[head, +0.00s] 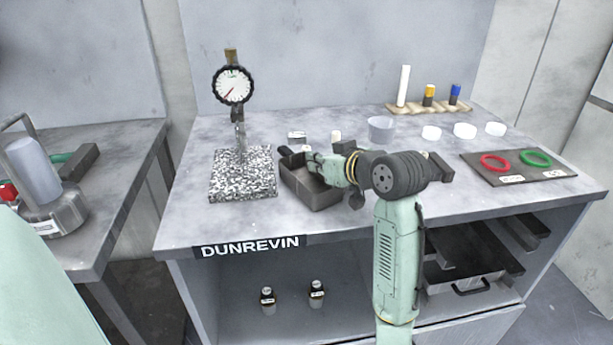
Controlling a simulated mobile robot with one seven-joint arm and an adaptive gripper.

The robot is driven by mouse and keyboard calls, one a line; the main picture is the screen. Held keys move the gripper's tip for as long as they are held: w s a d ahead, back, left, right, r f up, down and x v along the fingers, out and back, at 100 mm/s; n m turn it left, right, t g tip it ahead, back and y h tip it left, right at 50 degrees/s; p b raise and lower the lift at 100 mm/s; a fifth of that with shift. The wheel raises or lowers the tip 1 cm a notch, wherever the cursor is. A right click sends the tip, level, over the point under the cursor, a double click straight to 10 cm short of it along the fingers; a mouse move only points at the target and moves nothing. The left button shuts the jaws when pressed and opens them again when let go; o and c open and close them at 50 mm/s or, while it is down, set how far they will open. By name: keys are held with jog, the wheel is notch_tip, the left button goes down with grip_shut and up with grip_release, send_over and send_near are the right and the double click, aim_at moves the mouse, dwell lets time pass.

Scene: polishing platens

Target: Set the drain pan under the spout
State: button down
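A dark grey rectangular pan (318,198), which looks like the drain pan, lies on the bench right of the speckled block. A dark stub like a handle (284,151) shows at its back left corner. My gripper (314,166) is over the pan, with its fingers pointing left across the pan's inside. My wrist and fingers hide the pan's back right part. I cannot tell whether the fingers touch the pan or are open or shut. No spout can be clearly made out in the head view.
A dial gauge (233,86) stands on a speckled block (240,184). Small white cups (465,130), a translucent cup (381,129) and a dark mat (492,175) with red and green rings lie right. A canister (40,172) stands on the left table. Bottles and dark trays sit below.

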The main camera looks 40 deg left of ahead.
jog(key=shift+r, duration=0.15)
jog(key=shift+r, duration=0.6)
notch_tip(320, 180, up, 2)
jog(key=shift+r+b, duration=0.1)
jog(key=shift+b, duration=0.4)
jog(key=s+d, duration=0.2)
jog(key=s, duration=0.2)
jog(key=s+d+r+b, duration=0.1)
jog(key=s+d, duration=0.2)
jog(key=s, duration=0.2)
jog(key=s+d+b, duration=0.1)
jog(key=s+d, duration=0.2)
jog(key=s, duration=0.1)
jog(key=shift+s+d+r, duration=0.15)
jog(key=shift+s, duration=0.2)
